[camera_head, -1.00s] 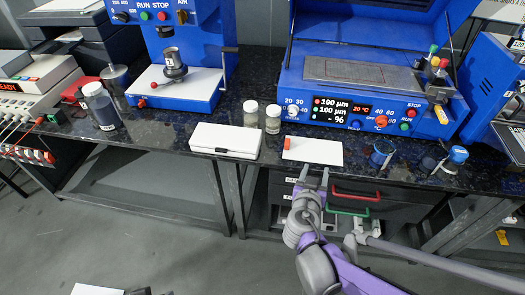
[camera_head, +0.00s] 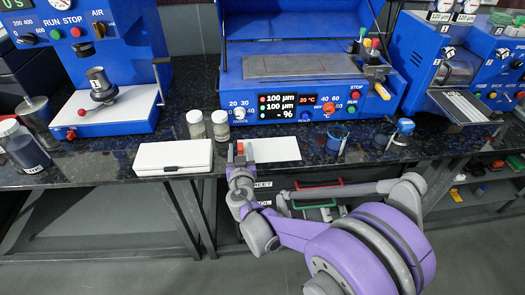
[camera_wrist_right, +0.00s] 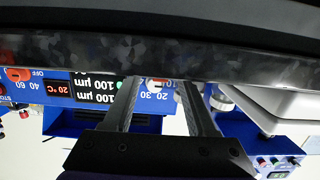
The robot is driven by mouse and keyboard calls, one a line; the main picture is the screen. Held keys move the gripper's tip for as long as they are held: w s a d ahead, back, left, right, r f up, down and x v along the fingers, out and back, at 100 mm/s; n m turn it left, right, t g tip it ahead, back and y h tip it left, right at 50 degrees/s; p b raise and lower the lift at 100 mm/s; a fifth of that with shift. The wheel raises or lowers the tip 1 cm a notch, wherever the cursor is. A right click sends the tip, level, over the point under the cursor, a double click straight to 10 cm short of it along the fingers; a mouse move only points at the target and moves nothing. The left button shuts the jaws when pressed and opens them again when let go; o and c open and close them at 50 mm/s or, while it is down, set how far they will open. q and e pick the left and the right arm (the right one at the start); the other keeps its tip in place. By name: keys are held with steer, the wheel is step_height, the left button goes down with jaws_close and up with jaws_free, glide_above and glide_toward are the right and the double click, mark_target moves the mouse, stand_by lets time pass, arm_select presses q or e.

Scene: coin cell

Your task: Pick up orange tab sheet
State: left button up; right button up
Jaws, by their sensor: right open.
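The orange tab sheet (camera_head: 276,150) is a flat white sheet on the dark counter in front of the blue coating machine, with an orange tab at its left end. My right gripper (camera_head: 241,153) is open at the counter's front edge, its fingers at the tab end of the sheet. The fingers partly cover the tab, and I cannot tell whether they touch it. I cannot make out the sheet there. My left gripper is out of view.
A white case (camera_head: 174,157) lies left of the sheet, with two small jars (camera_head: 207,125) behind it. A blue cup (camera_head: 335,144) stands to the right. The blue coating machine (camera_head: 310,105) stands close behind. Drawers with red and green handles are below the counter.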

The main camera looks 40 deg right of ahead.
steer(key=shift+x, duration=1)
jaws_close()
